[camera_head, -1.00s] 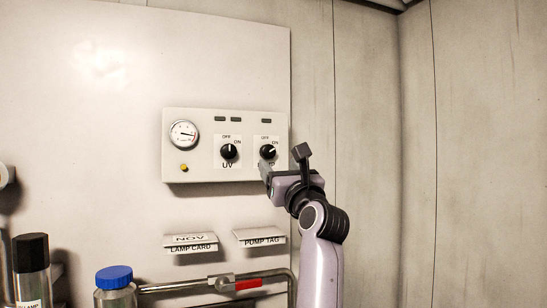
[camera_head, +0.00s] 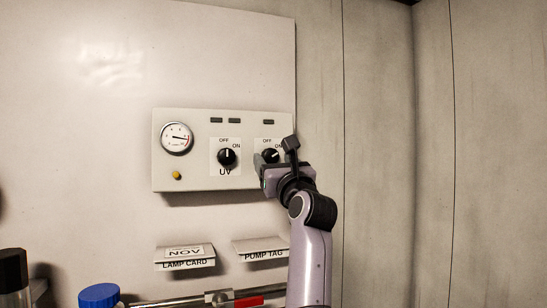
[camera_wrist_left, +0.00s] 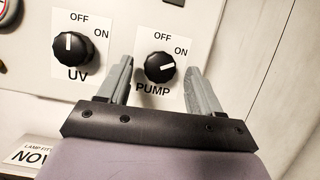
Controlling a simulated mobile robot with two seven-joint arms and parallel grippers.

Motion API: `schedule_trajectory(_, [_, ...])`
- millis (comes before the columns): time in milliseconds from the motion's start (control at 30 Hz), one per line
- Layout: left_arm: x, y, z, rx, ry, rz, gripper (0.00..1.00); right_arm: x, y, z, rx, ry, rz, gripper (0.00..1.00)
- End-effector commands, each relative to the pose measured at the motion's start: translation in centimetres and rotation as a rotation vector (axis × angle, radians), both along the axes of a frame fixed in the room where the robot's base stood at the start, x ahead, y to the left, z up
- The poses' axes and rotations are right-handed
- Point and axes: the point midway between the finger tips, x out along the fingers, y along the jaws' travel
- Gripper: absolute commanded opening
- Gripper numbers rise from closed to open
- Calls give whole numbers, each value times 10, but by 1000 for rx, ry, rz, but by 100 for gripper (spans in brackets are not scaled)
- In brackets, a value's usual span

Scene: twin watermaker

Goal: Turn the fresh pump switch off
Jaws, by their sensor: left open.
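The pump switch (camera_head: 270,156) is a black round knob on the right of a pale control panel (camera_head: 195,185). In the left wrist view, the pump switch (camera_wrist_left: 159,67) has its white pointer turned right and slightly up, toward ON. My left gripper (camera_head: 275,154) is open. Its two fingers stand on either side of the knob, the right one wider from it. I cannot tell whether either finger touches it. The wrist view shows the left gripper (camera_wrist_left: 158,74) around the knob, with OFF, ON and PUMP readable. My right gripper is not in view.
The UV knob (camera_head: 227,157) sits left of the pump switch, its pointer up at OFF. A pressure gauge (camera_head: 177,138) and a yellow button (camera_head: 177,175) are farther left. Below are a lamp card holder (camera_head: 186,264), a pump tag holder (camera_head: 262,256) and a red valve handle (camera_head: 248,302).

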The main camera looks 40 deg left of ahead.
Motion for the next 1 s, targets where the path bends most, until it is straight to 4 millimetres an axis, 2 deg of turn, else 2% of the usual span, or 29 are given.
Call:
schedule_trajectory(400, [0,2,3,0,0,-2,65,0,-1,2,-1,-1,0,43])
schedule_trajectory(433, [0,2,3,0,0,-2,58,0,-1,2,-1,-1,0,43])
schedule_trajectory(500, [0,2,3,0,0,-2,35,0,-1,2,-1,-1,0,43])
schedule_trajectory(600, [0,2,3,1,-1,-2,9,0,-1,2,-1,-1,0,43])
schedule_trajectory(1000, [0,2,1,-29,-57,-2,9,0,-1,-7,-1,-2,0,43])
